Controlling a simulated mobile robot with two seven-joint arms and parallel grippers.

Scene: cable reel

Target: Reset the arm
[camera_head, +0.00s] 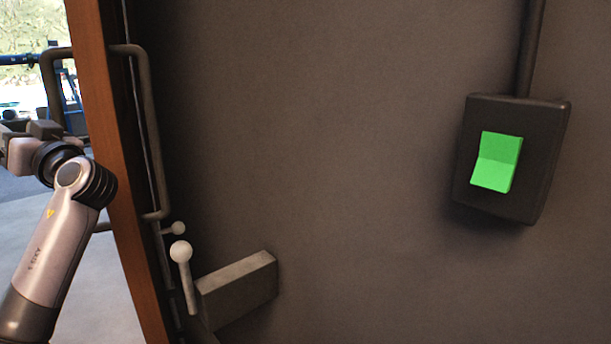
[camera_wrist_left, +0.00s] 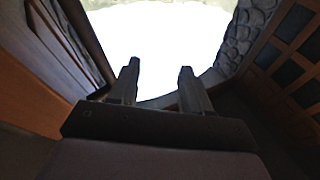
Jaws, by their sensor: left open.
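My left arm comes in from the left in the head view, bent at a dark joint beside the edge of an orange-brown door. Its gripper end is not clearly seen there. In the left wrist view my left gripper (camera_wrist_left: 157,88) is open, its two fingers apart with nothing between them. Bright light and a stone-edged opening show beyond the fingers. My right arm and gripper are in neither view.
The orange-brown door (camera_head: 112,150) stands edge-on, with a bar handle (camera_head: 150,130) close to my left arm. A grey wall carries a dark switch box (camera_head: 540,165) with a green rocker (camera_head: 497,161). A white-knobbed lever (camera_head: 181,252) and a grey block (camera_head: 237,290) sit low by the door.

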